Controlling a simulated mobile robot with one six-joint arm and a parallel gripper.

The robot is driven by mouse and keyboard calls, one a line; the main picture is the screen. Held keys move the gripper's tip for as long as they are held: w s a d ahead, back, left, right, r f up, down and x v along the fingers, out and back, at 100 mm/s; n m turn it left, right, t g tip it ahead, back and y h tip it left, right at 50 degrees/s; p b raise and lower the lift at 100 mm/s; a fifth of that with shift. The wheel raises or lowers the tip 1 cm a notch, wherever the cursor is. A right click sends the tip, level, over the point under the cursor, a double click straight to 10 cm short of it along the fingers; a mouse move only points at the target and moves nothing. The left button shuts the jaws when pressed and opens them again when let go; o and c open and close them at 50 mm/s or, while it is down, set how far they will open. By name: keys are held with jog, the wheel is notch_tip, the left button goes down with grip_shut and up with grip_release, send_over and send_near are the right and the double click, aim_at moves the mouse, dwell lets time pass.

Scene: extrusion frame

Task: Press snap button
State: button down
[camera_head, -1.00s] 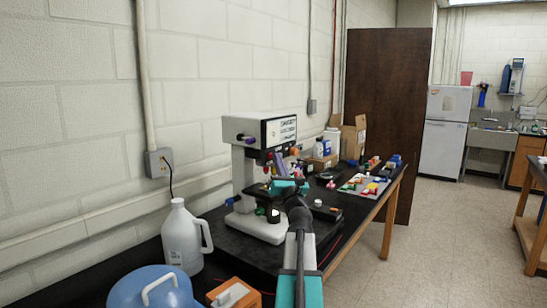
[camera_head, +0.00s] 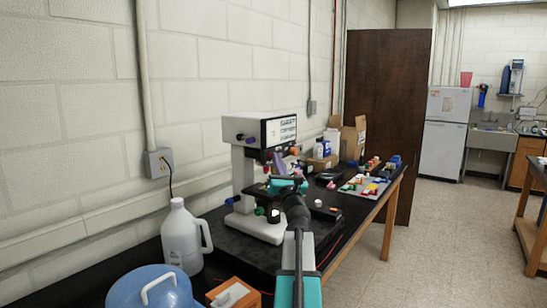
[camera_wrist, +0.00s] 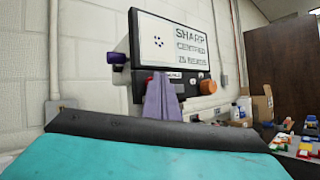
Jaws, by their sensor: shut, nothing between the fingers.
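The microscope-like instrument (camera_head: 243,180) stands on the black bench, with a screen on its head reading "SHARP CENTRED" and more text. In the wrist view, the screen (camera_wrist: 172,45) sits above a dark control strip with a small white label (camera_wrist: 174,75), a red part (camera_wrist: 149,79) and an orange knob (camera_wrist: 208,87). My gripper (camera_wrist: 163,76) has purple fingers, shut and empty, with their tips at this strip just under the screen. The red part is partly behind the fingers. I cannot tell whether the tips touch it. In the head view my gripper (camera_head: 277,156) is at the instrument's front.
A purple knob (camera_wrist: 118,58) sticks out of the head's left side. A white jug (camera_head: 181,240) and a blue container (camera_head: 155,290) stand in front on the left. Coloured blocks (camera_head: 372,186) and cardboard boxes (camera_head: 354,138) lie farther back.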

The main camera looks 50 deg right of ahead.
jog(key=shift+w, duration=0.15)
dwell(0.7)
jog(key=shift+s, duration=0.85)
jog(key=s, duration=0.5)
dwell(0.5)
dwell(0.5)
